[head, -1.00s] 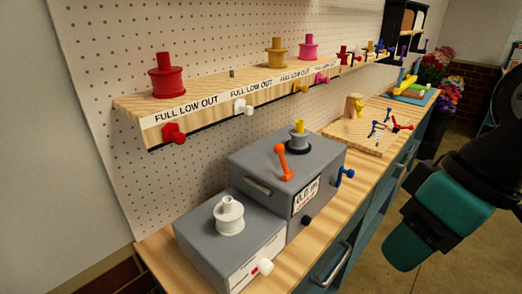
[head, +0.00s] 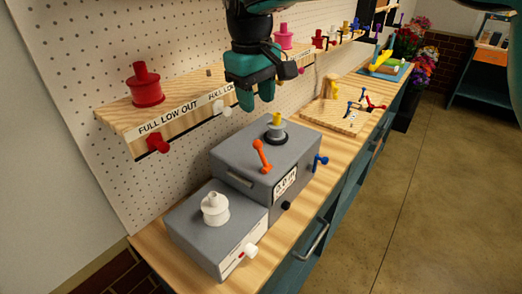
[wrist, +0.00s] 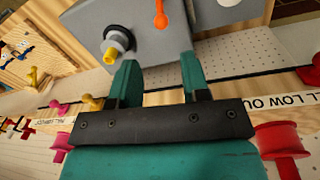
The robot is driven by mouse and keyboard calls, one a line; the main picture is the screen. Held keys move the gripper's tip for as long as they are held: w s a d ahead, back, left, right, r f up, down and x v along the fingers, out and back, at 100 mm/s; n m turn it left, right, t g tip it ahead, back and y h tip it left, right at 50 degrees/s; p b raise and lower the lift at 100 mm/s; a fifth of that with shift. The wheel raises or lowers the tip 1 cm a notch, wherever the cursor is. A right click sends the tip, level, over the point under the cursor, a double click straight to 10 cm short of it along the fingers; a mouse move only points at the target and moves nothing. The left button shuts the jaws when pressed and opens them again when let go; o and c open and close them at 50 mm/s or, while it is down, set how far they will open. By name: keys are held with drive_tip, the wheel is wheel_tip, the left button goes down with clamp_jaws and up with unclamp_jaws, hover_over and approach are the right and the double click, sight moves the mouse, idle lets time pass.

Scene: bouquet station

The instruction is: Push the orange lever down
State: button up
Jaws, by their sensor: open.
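The orange lever (head: 262,155) stands up from the top front edge of the larger grey box (head: 232,155), tilted slightly. It also shows in the wrist view at the top (wrist: 160,14), beyond my fingertips. My gripper (head: 256,100) is in the air above and behind the box, near the shelf, with its fingers pointing down. In the wrist view my gripper (wrist: 158,75) is open, its two teal fingers apart with nothing between them. It does not touch the lever.
A yellow-topped spool (head: 276,128) sits on the larger box, and a blue lever (head: 320,163) is on its side. A smaller grey box (head: 190,228) with a white spool (head: 215,208) stands in front. The shelf (head: 112,118) carries a red spool (head: 147,88).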

sight(260, 144)
drive_tip(key=f+p, duration=0.1)
drive_tip(key=f, duration=0.4)
drive_tip(key=f+p, duration=0.1)
drive_tip(key=f, duration=0.3)
drive_tip(key=d+f+p, duration=0.1)
drive_tip(key=f, duration=0.4)
drive_tip(key=shift+w+f, duration=0.35)
drive_tip(key=shift+w, duration=0.05)
clamp_jaws()
